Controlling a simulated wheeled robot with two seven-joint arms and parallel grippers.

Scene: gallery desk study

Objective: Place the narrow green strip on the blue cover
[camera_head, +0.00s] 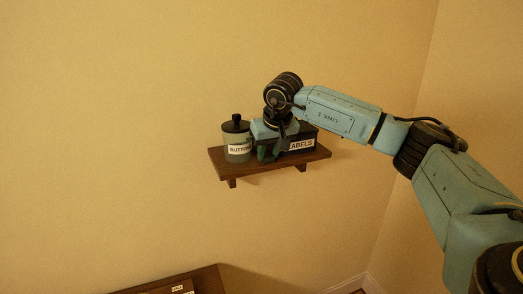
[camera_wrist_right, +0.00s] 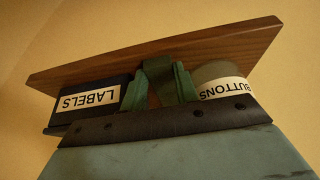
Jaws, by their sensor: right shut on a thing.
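My right gripper (camera_head: 272,150) is at the small wall shelf, between the jar and the labels box. In the right wrist view its fingers (camera_wrist_right: 160,88) are shut on a dark green piece (camera_wrist_right: 157,68), which looks like the narrow green strip. The fingers hide much of it, so I cannot tell its full length or whether it touches the shelf. No blue cover can be made out in either view. My left gripper is not in view.
The wooden shelf (camera_head: 221,164) carries a lidded jar marked BUTTONS (camera_head: 237,138) and a dark box marked LABELS (camera_head: 308,141), both close beside the gripper. A brown wooden surface (camera_head: 207,281) with small white labels shows at the bottom. Bare wall surrounds the shelf.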

